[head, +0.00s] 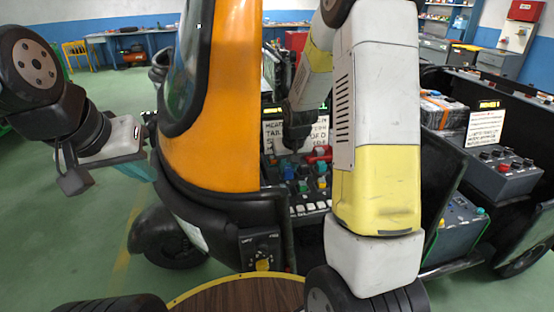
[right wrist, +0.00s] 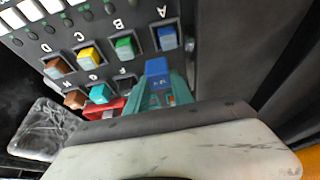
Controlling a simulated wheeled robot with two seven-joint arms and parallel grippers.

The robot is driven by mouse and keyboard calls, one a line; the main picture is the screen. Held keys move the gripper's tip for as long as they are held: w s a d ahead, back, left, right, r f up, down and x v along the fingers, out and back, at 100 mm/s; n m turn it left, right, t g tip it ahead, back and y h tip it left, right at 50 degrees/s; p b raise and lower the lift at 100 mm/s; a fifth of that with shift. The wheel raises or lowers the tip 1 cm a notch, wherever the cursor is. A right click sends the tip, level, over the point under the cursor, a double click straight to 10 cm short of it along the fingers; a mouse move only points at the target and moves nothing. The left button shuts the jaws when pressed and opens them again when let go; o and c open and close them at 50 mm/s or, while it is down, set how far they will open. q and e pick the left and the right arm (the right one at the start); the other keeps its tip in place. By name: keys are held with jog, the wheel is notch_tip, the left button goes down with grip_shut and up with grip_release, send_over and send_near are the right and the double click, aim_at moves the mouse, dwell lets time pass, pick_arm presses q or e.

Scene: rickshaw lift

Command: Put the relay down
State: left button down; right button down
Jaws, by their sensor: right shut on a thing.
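My right gripper (right wrist: 159,84) has teal fingers shut on a blue relay (right wrist: 158,67). It holds the relay close over a dark panel (right wrist: 205,70) with lettered places. I cannot tell whether the relay touches the panel. Blue (right wrist: 167,38), green (right wrist: 125,47), yellow (right wrist: 90,57) and brown (right wrist: 59,68) blocks sit by letters A to D. A teal block (right wrist: 99,93) and another brown block (right wrist: 75,99) are in the nearer row. In the head view the panel (head: 309,196) is partly hidden by my right arm. My left gripper (head: 138,167) is at the left, its fingertips unclear.
The orange rickshaw cab (head: 235,100) stands between my arms. At the right is an open cargo bed with a grey control box (head: 505,175) and a white sign (head: 485,128). A red part (right wrist: 105,109) lies beside the right gripper. Green floor (head: 60,250) is free at the left.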

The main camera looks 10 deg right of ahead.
jog(key=w, duration=0.6)
jog(key=shift+d+f, duration=0.25)
jog(key=shift+d, duration=0.1)
jog(key=shift+w+f, duration=0.15)
jog(key=shift+f, duration=1.65)
jog(key=c, duration=1.1)
grip_release()
jog(key=shift+f, duration=0.1)
